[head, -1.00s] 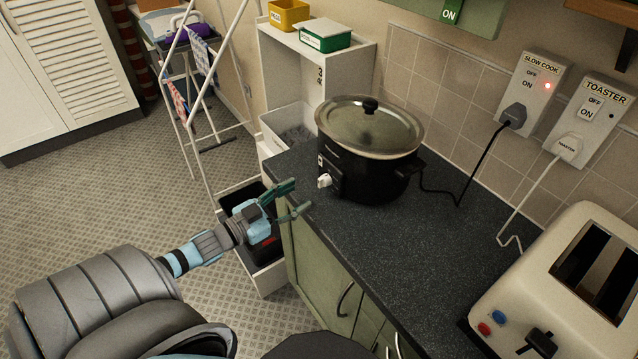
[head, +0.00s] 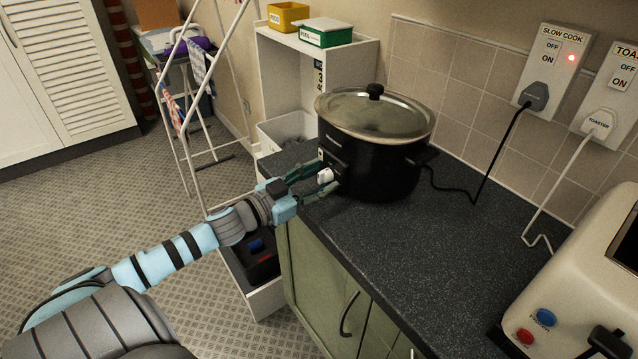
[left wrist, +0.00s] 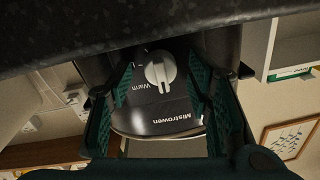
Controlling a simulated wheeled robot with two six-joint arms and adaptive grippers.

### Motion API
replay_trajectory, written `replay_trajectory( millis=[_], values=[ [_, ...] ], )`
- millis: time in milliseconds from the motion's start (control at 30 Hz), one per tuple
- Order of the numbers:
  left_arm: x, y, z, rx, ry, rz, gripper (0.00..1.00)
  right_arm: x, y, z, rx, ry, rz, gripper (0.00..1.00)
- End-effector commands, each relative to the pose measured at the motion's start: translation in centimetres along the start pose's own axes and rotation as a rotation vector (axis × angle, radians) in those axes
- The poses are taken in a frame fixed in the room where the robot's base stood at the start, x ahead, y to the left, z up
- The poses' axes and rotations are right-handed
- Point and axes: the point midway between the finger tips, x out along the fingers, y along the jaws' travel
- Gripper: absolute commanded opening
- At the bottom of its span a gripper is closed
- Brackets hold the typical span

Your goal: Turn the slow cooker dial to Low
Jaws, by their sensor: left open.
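The black oval slow cooker (head: 375,165) with a glass lid stands on the dark worktop. Its white dial (head: 325,175) is on the end facing my left arm. My left gripper (head: 328,177) is open, with its green fingers on either side of the dial. In the left wrist view the dial (left wrist: 160,72) shows between the open fingers (left wrist: 161,84), its ridge roughly upright in the picture. The word "Warm" is readable beside it, upside down; I cannot read "Low". I cannot tell whether the fingers touch the dial. My right gripper is out of view.
The slow cooker's switch (head: 553,70) on the wall has a red light on. A cream toaster (head: 580,275) stands at the right on the worktop (head: 430,240). White shelves (head: 345,75) with boxes stand behind the cooker; a drying rack (head: 200,100) is at the left.

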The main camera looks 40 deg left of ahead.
Motion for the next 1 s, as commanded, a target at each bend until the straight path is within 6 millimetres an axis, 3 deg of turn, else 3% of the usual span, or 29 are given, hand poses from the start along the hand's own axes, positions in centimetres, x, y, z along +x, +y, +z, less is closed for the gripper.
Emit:
replay_trajectory(
  millis=[67, 333, 667, 1000],
  values=[
    [0.0, 0.0, 0.0, 0.000, 0.000, 0.000, 0.42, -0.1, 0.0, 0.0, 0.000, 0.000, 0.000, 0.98],
    [0.0, 0.0, 0.0, 0.000, 0.000, 0.001, 0.00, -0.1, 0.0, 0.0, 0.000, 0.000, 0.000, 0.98],
    [0.0, 0.1, -0.1, 0.033, 0.003, 0.001, 0.00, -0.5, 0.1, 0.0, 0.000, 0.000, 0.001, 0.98],
    [0.0, 0.0, -0.2, 0.227, 0.013, -0.002, 0.00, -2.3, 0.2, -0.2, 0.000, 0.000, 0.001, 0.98]
  ],
)
